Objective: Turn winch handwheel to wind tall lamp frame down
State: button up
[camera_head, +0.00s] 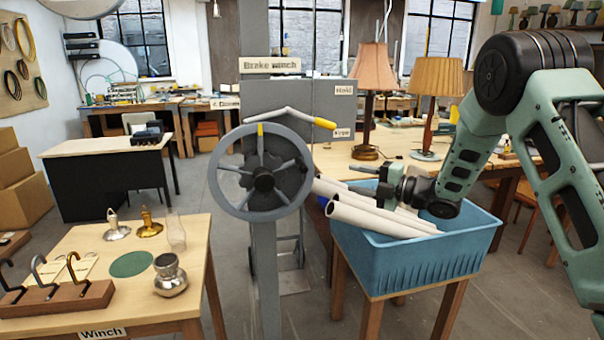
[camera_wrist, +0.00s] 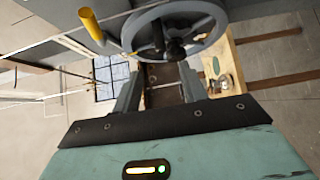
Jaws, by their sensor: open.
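The winch handwheel (camera_head: 263,181) is a grey spoked wheel with a dark hub and a yellow mark at the top of its rim. It stands upright on a grey post (camera_head: 266,270) under a "Brake winch" sign. A grey lever with a yellow grip (camera_head: 324,123) reaches over the wheel to the right. My gripper (camera_head: 358,182) is open and empty, to the right of the wheel and apart from it, above the blue crate. In the wrist view the handwheel (camera_wrist: 176,32) is beyond my open fingers (camera_wrist: 160,88), and the yellow grip (camera_wrist: 91,23) is at upper left. I cannot identify the tall lamp frame.
A blue crate (camera_head: 415,262) with pale tubes (camera_head: 375,219) stands below my gripper. A table (camera_head: 60,235) with lamp parts and a hook rack (camera_head: 60,297) is at left. Two shaded lamps (camera_head: 372,70) (camera_head: 436,80) stand on the bench behind. Floor shows between table and crate.

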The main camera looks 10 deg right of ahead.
aim_at(302, 166)
jog(key=p+x, duration=0.7)
jog(key=x, duration=1)
jog(key=shift+w+a+f, duration=0.1)
jog(key=shift+a, duration=0.05)
jog(key=shift+c, duration=0.3)
grip_shut()
